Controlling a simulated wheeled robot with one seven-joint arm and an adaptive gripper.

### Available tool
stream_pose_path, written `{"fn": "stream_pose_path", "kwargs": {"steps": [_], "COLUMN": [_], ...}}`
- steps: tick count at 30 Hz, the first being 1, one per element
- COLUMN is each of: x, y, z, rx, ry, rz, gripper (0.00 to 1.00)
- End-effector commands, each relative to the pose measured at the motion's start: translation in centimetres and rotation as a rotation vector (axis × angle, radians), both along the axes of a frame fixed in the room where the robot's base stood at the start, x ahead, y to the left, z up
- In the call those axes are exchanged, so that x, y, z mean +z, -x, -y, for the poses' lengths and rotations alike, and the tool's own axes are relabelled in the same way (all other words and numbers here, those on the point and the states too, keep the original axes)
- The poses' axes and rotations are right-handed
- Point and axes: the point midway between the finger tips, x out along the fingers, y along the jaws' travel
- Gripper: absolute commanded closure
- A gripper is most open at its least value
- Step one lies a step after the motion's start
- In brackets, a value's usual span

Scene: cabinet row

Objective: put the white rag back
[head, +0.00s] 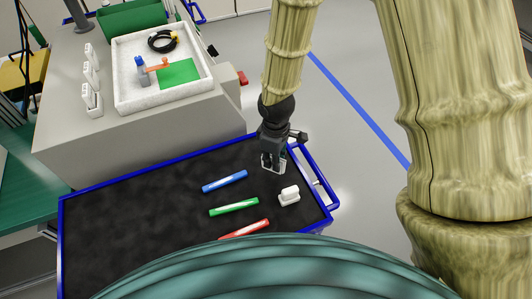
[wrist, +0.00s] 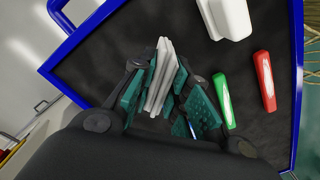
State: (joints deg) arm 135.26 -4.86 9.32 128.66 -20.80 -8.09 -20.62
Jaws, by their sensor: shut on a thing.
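The white rag (wrist: 161,76) is a folded, upright bundle between the teal finger pads of my gripper (wrist: 166,90) in the wrist view. The fingers are shut on it. In the head view my gripper (head: 273,161) is above the right back part of the black-topped cart (head: 130,222), near its blue rim. The rag is hard to make out in the head view. I cannot tell whether it touches the cart top.
A white block (head: 289,196) and blue (head: 225,181), green (head: 234,207) and red (head: 244,229) markers lie on the cart. Behind it, a white tray (head: 122,103) with several items stands on a grey cabinet (head: 60,140). The cart's left part is clear.

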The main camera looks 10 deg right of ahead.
Motion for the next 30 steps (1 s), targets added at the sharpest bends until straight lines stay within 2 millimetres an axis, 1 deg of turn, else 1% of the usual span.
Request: {"fn": "stream_pose_path", "kwargs": {"steps": [3,9,13,17,20,22,30], "x": [0.3,1.1,1.4,1.6,1.8,1.8,1.4], "y": [1.7,4.1,5.2,5.7,5.2,4.3,-1.0], "z": [-1.2,-2.6,-3.2,-3.5,-3.5,-3.3,-2.1], "rx": [0.241,0.605,0.763,0.847,0.869,0.872,0.868], "ry": [-0.004,-0.01,-0.013,-0.015,-0.016,-0.017,-0.017], "rz": [0.001,0.006,0.008,0.009,0.012,0.011,0.011], "gripper": [1.0,1.0,1.0,1.0,1.0,1.0,1.0]}}
